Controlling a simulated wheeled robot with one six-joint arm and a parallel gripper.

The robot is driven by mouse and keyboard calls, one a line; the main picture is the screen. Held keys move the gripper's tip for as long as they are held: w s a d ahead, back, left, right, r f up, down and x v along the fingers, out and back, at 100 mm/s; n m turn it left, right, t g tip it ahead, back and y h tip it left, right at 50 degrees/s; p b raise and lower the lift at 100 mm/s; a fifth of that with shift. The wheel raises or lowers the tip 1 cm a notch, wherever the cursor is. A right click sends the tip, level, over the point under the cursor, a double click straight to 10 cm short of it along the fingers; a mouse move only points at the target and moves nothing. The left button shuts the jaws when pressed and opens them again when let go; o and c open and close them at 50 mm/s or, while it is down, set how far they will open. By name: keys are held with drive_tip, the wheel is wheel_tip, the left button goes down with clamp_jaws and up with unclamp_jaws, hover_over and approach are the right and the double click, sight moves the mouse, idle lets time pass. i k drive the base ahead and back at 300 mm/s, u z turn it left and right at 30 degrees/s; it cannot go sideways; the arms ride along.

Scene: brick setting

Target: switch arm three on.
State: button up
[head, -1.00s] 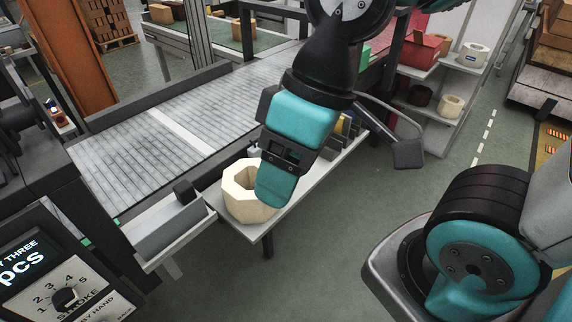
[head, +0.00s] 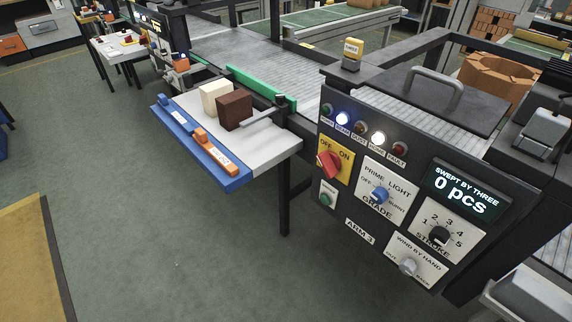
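The control panel (head: 332,205) marked ARM 3 stands on the conveyor's near side in the head view. Its red rotary switch (head: 328,165) sits on a yellow plate (head: 345,168) lettered OFF and ON. The knob looks turned to the OFF side, but its exact pointing is hard to tell. Two lamps on the row above glow white, one at the left (head: 342,118) and one further right (head: 378,138); the others look dark. The display (head: 464,190) reads SWEPT BY THREE, 0 pcs. My gripper is not in view.
The panel also carries a blue grade knob (head: 379,195), a black stroke knob (head: 439,235), a hand-wind knob (head: 407,267) and a green button (head: 326,199). Left of it, a side table (head: 270,150) holds a cream block (head: 215,99) and a brown block (head: 234,110). The floor in front is clear.

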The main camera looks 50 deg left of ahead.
sight(329, 161)
drive_tip(key=u, duration=1.55)
drive_tip(key=k, duration=0.5)
drive_tip(key=u, duration=0.75)
drive_tip(key=i, duration=0.4)
drive_tip(key=u, duration=0.15)
